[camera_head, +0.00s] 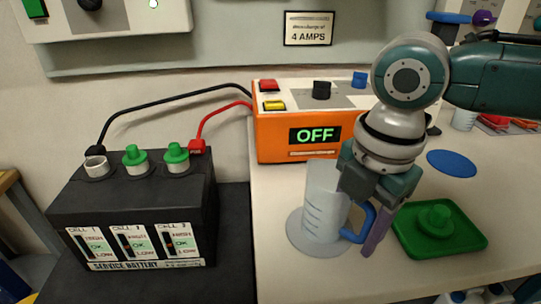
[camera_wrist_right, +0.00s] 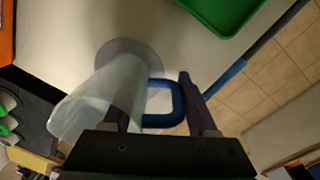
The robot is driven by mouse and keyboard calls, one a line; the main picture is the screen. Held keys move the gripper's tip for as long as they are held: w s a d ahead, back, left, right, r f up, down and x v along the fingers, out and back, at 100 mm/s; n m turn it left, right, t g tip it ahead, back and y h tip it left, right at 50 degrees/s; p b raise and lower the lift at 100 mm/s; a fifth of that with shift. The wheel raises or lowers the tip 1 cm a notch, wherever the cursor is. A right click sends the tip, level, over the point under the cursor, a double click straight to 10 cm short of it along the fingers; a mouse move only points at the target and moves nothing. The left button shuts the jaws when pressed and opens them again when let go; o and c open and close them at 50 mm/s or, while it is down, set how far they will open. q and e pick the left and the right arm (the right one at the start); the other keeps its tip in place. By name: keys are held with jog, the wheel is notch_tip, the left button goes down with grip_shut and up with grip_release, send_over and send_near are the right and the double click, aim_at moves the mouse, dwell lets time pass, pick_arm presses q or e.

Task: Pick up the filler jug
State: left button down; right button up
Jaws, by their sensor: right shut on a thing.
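The filler jug (camera_head: 322,205) is a clear, pale jug with graduation marks and a blue handle. It is upright at a round grey disc (camera_head: 300,238) on the worktop, left of my right gripper. My right gripper (camera_head: 372,225) points down with its fingers at the blue handle and is shut on it. In the right wrist view the jug (camera_wrist_right: 100,105) is left of the fingers, and the blue handle (camera_wrist_right: 165,105) shows between them. I cannot tell whether the jug's base touches the disc. My left gripper is not in view.
A green tray (camera_head: 465,252) with a green cap stands close right of my right gripper. An orange charger (camera_head: 285,150) reading OFF is behind the jug. A black battery (camera_head: 140,205) with cables and two green caps is left. A blue disc (camera_head: 452,163) lies at the right.

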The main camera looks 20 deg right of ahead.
grip_shut()
jog(key=shift+d, duration=0.1)
dwell(0.3)
jog(key=shift+r, duration=1.05)
notch_tip(320, 180, up, 18)
jog(key=p, duration=0.3)
dwell(0.3)
dwell(0.9)
dwell(0.9)
